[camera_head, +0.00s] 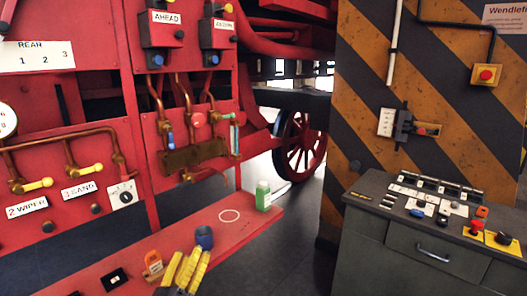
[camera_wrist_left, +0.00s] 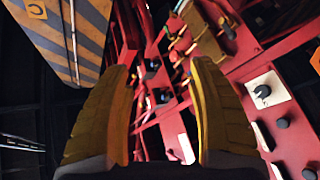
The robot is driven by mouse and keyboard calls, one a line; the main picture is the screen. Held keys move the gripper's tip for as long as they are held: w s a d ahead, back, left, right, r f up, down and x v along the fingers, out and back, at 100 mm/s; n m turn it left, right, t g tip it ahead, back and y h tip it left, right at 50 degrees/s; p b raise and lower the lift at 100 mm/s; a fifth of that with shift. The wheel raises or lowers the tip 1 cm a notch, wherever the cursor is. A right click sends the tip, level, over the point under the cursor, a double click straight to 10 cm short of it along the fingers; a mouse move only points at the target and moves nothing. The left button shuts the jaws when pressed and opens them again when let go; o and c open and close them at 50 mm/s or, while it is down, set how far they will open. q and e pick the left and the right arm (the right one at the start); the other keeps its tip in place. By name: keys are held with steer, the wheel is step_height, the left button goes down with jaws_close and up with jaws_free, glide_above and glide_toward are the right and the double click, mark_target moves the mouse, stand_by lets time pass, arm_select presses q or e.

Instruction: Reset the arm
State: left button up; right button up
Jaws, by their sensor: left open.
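My left gripper (camera_head: 189,258) shows at the bottom of the head view, with ridged yellow fingers, low over the near part of the red shelf (camera_head: 130,260). In the left wrist view its two fingers (camera_wrist_left: 160,70) stand well apart with nothing between them. Beyond them are red panels, pipes and valves, seen tilted. A blue round object (camera_head: 204,237) is just beyond the fingertips in the head view; I cannot tell whether they touch. My right gripper is in neither view.
An orange switch (camera_head: 153,262) is left of the gripper. A grey control desk (camera_head: 440,250) stands right. Red panels with yellow-handled valves (camera_head: 38,184) rise behind the shelf.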

arm_select(q)
steer(key=s+f+m+g+y, duration=0.1)
steer(key=s+f+m+g, duration=0.35)
steer(key=s+f, duration=0.35)
steer(key=s+f+m+g+y, duration=0.1)
steer(key=s+f+m+g, duration=0.4)
steer(key=f, duration=0.6)
steer(key=s+a+f+m+g+y, duration=0.1)
steer(key=s+a+f+g+y, duration=0.2)
steer(key=s+a, duration=0.45)
steer(key=s+a+f+m+g+y, duration=0.1)
steer(key=s+a+f+g+y, duration=0.2)
steer(key=s, duration=0.7)
steer(key=s+d+f+g+h, duration=0.1)
steer(key=d+f, duration=0.1)
steer(key=f, duration=1.3)
steer(key=s+d+f+h, duration=0.1)
steer(key=d+f, duration=0.2)
steer(key=f, duration=1.2)
steer(key=s+f+n+g+h, duration=0.1)
steer(key=s+f+n+g, duration=0.2)
steer(key=s+f, duration=1.8)
steer(key=shift+s+a, duration=0.2)
steer(key=shift+s, duration=0.4)
